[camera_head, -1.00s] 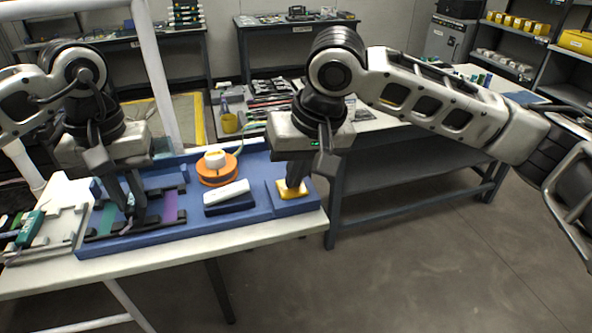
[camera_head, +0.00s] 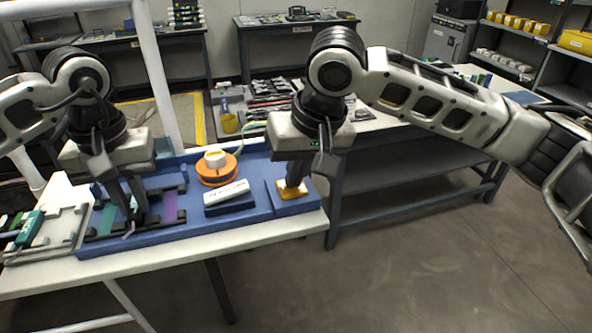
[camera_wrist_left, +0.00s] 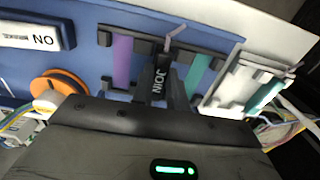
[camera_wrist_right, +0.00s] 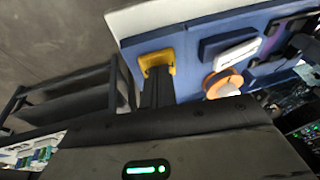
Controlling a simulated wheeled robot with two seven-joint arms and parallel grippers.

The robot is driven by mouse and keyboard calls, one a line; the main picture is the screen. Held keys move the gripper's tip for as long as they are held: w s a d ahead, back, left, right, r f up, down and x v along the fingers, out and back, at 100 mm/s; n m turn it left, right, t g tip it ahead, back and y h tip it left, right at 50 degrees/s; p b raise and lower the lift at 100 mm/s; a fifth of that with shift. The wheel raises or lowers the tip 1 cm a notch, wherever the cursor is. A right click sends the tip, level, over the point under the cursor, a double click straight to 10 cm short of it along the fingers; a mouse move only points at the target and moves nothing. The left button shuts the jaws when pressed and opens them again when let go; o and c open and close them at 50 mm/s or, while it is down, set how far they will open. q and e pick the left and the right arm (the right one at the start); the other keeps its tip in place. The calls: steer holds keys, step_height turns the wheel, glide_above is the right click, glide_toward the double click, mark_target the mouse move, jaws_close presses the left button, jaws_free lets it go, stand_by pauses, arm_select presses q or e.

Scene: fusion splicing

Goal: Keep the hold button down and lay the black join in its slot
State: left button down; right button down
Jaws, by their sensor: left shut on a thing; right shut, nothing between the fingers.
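My left gripper (camera_head: 138,214) is shut on the black join (camera_wrist_left: 157,82), a bar lettered JOIN, in the left wrist view. It holds the join over the rack between a purple strip (camera_wrist_left: 122,62) and a teal strip (camera_wrist_left: 196,76). A lilac-grey bent end (camera_wrist_left: 176,36) sticks out past the fingers. The slot is mostly hidden, and I cannot tell whether the join touches its bottom. My right gripper (camera_head: 290,185) is shut and empty, its tips down on the yellow hold button (camera_head: 293,194); the button also shows in the right wrist view (camera_wrist_right: 157,58).
A white bar with dark lettering (camera_head: 226,191) lies on a blue block between the grippers; it reads ON in the left wrist view. An orange spool (camera_head: 217,173) stands behind it. A white tray (camera_head: 60,243) with a teal piece (camera_head: 30,228) is at left.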

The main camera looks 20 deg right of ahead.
arm_select(q)
steer(key=shift+f, duration=0.25)
steer(key=c, duration=1.3)
jaws_free()
steer(key=shift+r, duration=0.25)
steer(key=shift+c, duration=0.3)
steer(key=shift+r, duration=0.65)
step_height(320, 180, up, 9)
